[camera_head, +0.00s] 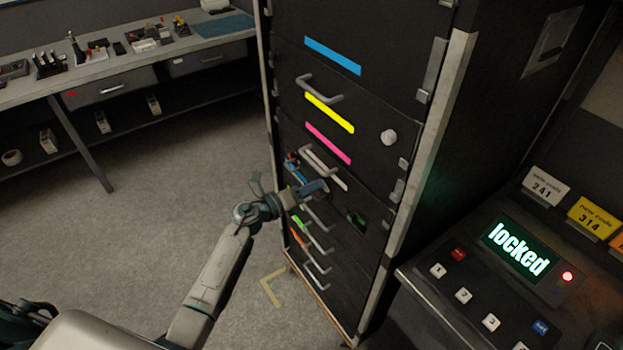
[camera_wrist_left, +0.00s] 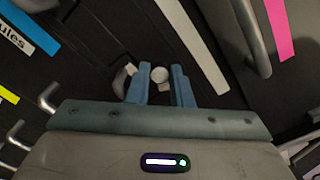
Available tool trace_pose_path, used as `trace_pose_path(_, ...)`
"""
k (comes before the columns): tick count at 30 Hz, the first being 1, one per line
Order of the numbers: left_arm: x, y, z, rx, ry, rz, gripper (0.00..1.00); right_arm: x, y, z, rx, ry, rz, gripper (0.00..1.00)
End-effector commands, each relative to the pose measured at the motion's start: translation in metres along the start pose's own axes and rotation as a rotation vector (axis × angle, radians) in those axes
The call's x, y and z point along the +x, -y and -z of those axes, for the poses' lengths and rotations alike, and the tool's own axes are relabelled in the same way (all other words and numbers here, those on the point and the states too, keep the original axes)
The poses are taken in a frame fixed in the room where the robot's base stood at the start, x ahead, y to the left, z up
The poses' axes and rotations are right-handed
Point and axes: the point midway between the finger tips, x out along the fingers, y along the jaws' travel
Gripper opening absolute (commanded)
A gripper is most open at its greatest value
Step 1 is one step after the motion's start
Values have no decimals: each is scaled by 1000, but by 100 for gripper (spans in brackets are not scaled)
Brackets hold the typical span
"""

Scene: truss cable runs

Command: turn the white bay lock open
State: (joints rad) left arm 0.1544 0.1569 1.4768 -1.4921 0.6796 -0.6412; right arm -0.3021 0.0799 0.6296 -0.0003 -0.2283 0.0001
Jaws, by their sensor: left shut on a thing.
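The white bay is marked by a white strip (camera_head: 339,181) on the dark cabinet front; the strip also shows in the left wrist view (camera_wrist_left: 190,42). My left gripper (camera_head: 314,189) is at this bay, just below the strip's left part. In the left wrist view its blue fingers (camera_wrist_left: 160,88) stand on either side of a small round white knob (camera_wrist_left: 160,74), which I take for the white bay lock. The gripper is shut on it. In the head view the gripper hides the knob, and its turned angle is hard to tell. My right gripper is not in view.
Drawer handles (camera_head: 318,163) stick out close above and below my left gripper. A pale round knob (camera_head: 389,137) sits higher on the cabinet. A console screen (camera_head: 517,251) at right reads "locked", beside a lit red lamp (camera_head: 567,276). The floor left of the cabinet is clear.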

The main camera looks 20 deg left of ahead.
Motion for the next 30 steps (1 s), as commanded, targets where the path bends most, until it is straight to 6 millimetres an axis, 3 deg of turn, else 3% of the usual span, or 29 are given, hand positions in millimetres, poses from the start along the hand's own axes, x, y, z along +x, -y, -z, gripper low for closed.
trace_pose_path(1, 0, 3, -3, -44, -1, -2, 0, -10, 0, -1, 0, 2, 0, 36)
trace_pose_path(12, 0, 2, -2, -336, 0, -1, 0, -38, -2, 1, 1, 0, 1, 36)
trace_pose_path(30, 0, -1, 0, -495, 0, 0, 0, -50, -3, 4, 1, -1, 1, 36)
